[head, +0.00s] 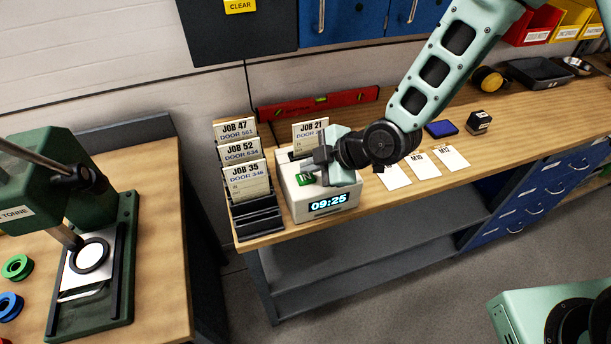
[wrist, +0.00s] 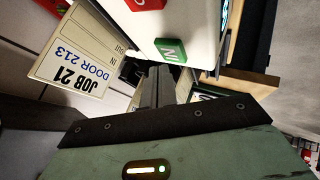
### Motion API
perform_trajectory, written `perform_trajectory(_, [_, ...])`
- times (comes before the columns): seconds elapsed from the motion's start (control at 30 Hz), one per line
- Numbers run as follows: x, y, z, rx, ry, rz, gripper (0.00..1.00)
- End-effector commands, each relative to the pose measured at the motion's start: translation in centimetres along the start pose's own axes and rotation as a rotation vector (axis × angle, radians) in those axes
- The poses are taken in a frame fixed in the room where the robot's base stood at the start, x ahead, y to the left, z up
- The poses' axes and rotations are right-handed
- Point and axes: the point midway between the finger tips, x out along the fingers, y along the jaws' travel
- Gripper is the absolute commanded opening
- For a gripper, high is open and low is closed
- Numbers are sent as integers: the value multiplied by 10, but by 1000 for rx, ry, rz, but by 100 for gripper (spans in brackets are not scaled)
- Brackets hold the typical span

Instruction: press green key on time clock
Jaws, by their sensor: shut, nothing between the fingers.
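The time clock (head: 336,207) is a pale box with a lit display reading 09:25, on the wooden bench. Its green key (head: 304,180) is partly covered by my gripper (head: 303,166) in the head view. In the wrist view the green key (wrist: 171,51) carries the word IN, and a red key (wrist: 145,4) is at the top edge. My gripper also shows in the wrist view (wrist: 159,72), shut and empty. Its fingertips appear just short of the green key and slightly left of it in that view. I cannot tell whether they touch it.
A JOB 21 card (head: 309,133) stands at the back of the clock. A rack (head: 257,217) with several job cards is close on its left. A red level (head: 318,104) lies behind. Paper cards (head: 422,164) lie to the right. A green press (head: 100,270) stands on the left bench.

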Motion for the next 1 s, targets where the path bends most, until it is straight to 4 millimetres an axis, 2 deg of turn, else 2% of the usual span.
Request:
perform_trajectory(0.23, [6,-5,4,-1,0,0,0])
perform_trajectory(1.0, [8,-6,6,0,0,0,0])
